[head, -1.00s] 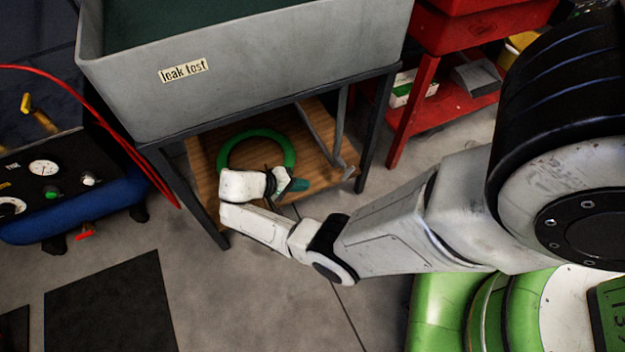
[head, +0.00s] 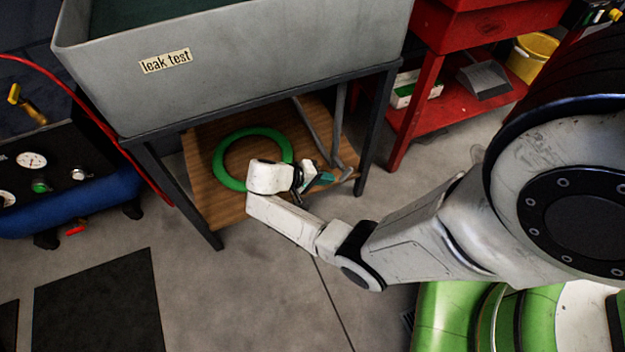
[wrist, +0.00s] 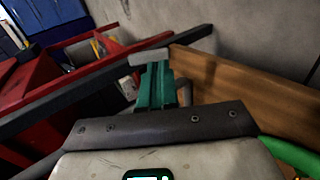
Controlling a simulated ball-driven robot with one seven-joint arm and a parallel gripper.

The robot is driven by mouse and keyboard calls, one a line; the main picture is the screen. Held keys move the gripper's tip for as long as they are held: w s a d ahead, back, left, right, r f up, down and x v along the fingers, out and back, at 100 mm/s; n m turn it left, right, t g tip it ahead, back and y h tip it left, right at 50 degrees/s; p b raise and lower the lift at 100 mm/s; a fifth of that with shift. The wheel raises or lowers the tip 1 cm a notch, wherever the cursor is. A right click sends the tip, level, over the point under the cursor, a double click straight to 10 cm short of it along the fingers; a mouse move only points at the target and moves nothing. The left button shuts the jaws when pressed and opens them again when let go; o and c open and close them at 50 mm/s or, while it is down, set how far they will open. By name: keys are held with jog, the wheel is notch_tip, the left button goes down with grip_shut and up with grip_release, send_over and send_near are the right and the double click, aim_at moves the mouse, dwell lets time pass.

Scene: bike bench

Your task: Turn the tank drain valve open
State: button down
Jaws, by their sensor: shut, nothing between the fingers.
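The grey tank (head: 240,60) labelled "leak test" stands on a dark metal frame. Under it, grey pipes (head: 338,130) run down, and a small grey bent end (head: 347,174) shows low at the right. I cannot tell whether this end is the drain valve's handle. My gripper (head: 320,180), with teal fingers, is shut and empty just left of that end. In the wrist view, the teal fingers (wrist: 156,88) point at a light grey block (wrist: 148,57) at their tips. I cannot tell whether they touch it.
A green ring (head: 228,145) lies on the wooden lower shelf (head: 205,185), left of my gripper. Frame legs (head: 375,130) stand close by. A red cart (head: 450,115) is at right.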

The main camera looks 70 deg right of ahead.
aim_at(340, 181)
jog(key=shift+b+x, duration=0.55)
jog(key=shift+x, duration=1.25)
jog(key=shift+f, duration=1)
jog(key=shift+s+d+f, duration=0.1)
jog(key=shift+s+f, duration=0.05)
jog(key=shift+f, duration=0.15)
